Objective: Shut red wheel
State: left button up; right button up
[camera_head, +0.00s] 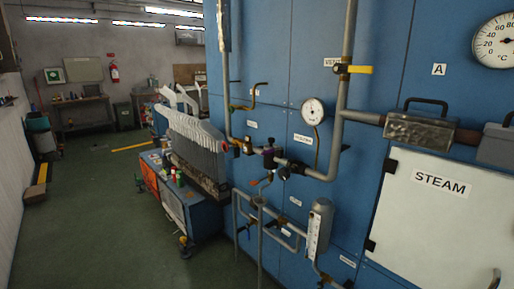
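No clear red wheel stands out in the head view. Neither of my grippers shows in this view.
The blue machine wall (270,60) fills the right, with a gauge (313,111), a yellow-handled valve (358,69) and a white STEAM door (425,215). Green floor (90,220) is open.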

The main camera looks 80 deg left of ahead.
aim_at(224, 146)
jog(key=u, duration=3.05)
